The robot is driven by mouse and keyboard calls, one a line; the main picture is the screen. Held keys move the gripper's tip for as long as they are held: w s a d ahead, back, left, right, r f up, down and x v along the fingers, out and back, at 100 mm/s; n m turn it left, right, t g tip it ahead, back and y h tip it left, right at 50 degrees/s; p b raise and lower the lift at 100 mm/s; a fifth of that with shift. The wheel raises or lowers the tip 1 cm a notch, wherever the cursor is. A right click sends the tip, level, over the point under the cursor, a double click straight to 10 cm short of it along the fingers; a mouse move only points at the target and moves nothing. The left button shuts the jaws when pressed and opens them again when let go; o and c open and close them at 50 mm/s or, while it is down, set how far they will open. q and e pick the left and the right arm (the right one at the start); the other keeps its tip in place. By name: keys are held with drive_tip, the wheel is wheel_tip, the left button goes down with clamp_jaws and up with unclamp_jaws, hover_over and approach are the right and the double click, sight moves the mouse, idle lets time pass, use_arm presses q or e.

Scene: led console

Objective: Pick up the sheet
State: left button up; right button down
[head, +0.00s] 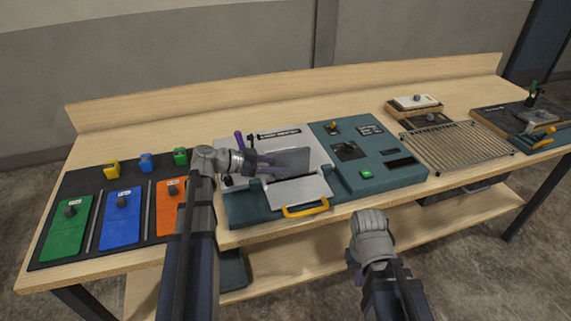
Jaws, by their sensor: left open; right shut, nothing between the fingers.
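A teal console (385,180) stands at the middle of the table. A thin grey sheet-like plate (293,159) stands tilted on its pale left part, behind a light flap (305,190) with a yellow handle. I cannot tell for sure that this plate is the sheet. My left gripper (262,153) is over the console's left part, its purple fingers spread, one close to the plate's lower left. Contact cannot be told. My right gripper (370,218) is shut and empty in front of the table edge, its fingertips mostly hidden.
A black mat (90,180) at left holds green (68,235), blue (120,225) and orange (170,220) knobbed plates and small coloured blocks. A wire rack (455,147), a knobbed pale block (415,103) and a tool board (520,122) stand at right. The table's back strip is clear.

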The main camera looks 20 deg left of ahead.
sight(292, 175)
use_arm(q)
drive_tip(key=b+x, duration=0.1)
drive_tip(key=x, duration=0.3)
drive_tip(key=shift+w+d+f, duration=0.1)
drive_tip(key=shift+d, duration=0.15)
clamp_jaws()
idle(1.1)
